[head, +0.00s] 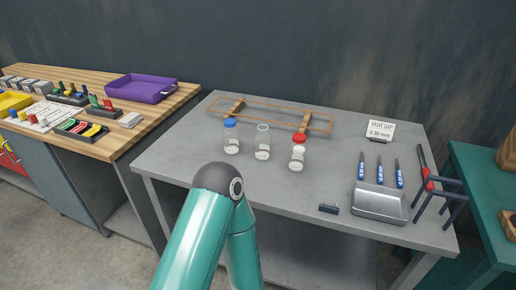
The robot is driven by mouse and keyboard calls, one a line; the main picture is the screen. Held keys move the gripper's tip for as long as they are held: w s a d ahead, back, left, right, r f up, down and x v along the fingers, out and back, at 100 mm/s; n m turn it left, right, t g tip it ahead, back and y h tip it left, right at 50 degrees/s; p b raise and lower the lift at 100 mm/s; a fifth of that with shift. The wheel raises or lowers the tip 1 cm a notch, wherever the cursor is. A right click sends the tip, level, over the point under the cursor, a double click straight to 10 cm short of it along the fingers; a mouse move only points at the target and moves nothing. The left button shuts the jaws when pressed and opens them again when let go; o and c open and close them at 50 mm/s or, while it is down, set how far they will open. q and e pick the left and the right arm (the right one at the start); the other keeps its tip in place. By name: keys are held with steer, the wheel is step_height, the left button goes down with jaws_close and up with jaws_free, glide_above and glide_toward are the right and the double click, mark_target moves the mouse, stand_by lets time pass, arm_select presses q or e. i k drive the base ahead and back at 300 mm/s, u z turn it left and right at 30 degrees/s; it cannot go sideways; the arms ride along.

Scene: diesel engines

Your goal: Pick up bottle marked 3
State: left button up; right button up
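Three small clear bottles with pale labels stand upright in a loose row on the grey table (310,205). The left one is the blue-capped bottle (231,140), the middle one is the pale-topped bottle (263,146), and the right one is the red-capped bottle (297,156). The label marks are too small to read, so I cannot tell which bottle is marked 3. Part of one of my teal arms rises from the bottom edge in front of the table. Neither gripper shows.
A wire frame (268,104) with wooden pieces lies behind the bottles. To the right are a sign (380,131), several blue-handled tools (380,172), a metal tray (379,204), a dark stand (440,187) and a small dark block (328,209). A wooden bench (110,145) with a purple tray (142,88) adjoins left.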

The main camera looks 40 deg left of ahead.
mark_target(262, 138)
steer(key=u, duration=0.55)
steer(key=k, duration=1.1)
steer(key=u, duration=0.85)
steer(key=i, duration=1.35)
steer(key=z, duration=0.35)
